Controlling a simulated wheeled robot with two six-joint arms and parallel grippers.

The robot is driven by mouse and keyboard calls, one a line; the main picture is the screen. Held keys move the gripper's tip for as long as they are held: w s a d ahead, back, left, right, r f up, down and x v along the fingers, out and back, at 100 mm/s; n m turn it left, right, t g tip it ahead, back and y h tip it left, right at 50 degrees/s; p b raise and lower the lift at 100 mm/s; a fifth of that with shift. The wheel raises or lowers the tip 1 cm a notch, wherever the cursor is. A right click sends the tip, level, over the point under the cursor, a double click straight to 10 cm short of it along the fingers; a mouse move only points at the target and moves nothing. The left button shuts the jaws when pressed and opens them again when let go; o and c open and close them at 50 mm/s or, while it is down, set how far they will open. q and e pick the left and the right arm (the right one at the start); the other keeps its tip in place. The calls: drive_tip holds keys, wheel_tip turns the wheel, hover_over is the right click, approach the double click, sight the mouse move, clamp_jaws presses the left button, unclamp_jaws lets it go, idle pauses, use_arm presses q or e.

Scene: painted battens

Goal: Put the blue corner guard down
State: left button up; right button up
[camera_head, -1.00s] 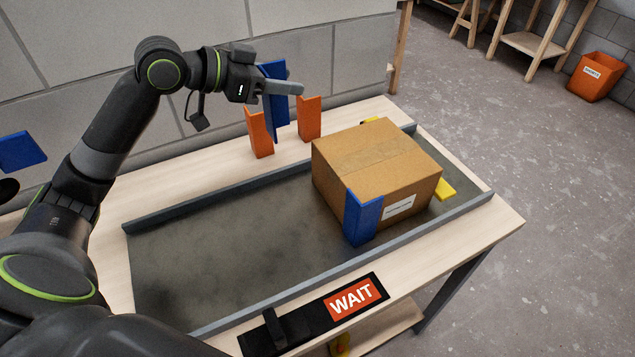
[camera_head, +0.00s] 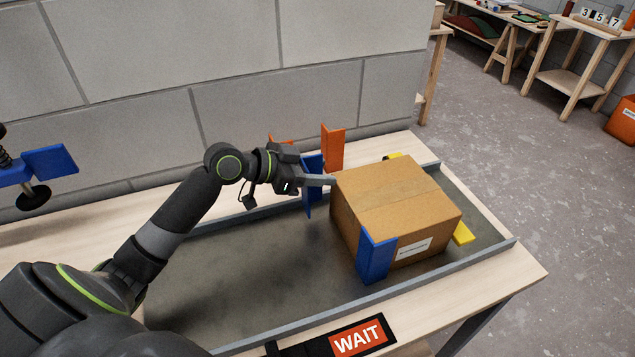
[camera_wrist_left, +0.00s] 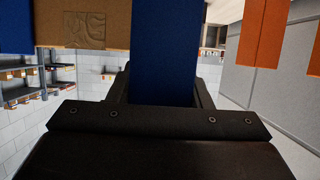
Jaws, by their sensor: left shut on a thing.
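My left gripper (camera_head: 318,181) is shut on a blue corner guard (camera_head: 313,200), held upright close to the left rear side of the cardboard box (camera_head: 392,185). I cannot tell whether the guard touches the box. The fingers hide part of the guard; it also fills the middle of the left wrist view (camera_wrist_left: 163,50). The box sits on the grey bed, with another blue corner guard (camera_head: 376,260) standing at its front corner. The box also shows at the top of the left wrist view (camera_wrist_left: 95,33). My right gripper is out of view.
An orange guard (camera_head: 333,148) stands behind the box, another (camera_head: 280,139) partly hidden behind my gripper. Yellow pieces (camera_head: 464,233) show by the box. Grey rails (camera_head: 360,303) edge the bed. A WAIT sign (camera_head: 358,338) lies in front. The bed left of the box is clear.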

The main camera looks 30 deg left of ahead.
use_arm(q)
wheel_tip(320, 180, down, 4)
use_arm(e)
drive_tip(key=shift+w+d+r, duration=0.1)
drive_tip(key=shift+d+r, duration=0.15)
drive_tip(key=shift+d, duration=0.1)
use_arm(q)
drive_tip(key=shift+f, duration=0.2)
drive_tip(key=o, duration=1)
drive_tip(key=shift+r, duration=0.1)
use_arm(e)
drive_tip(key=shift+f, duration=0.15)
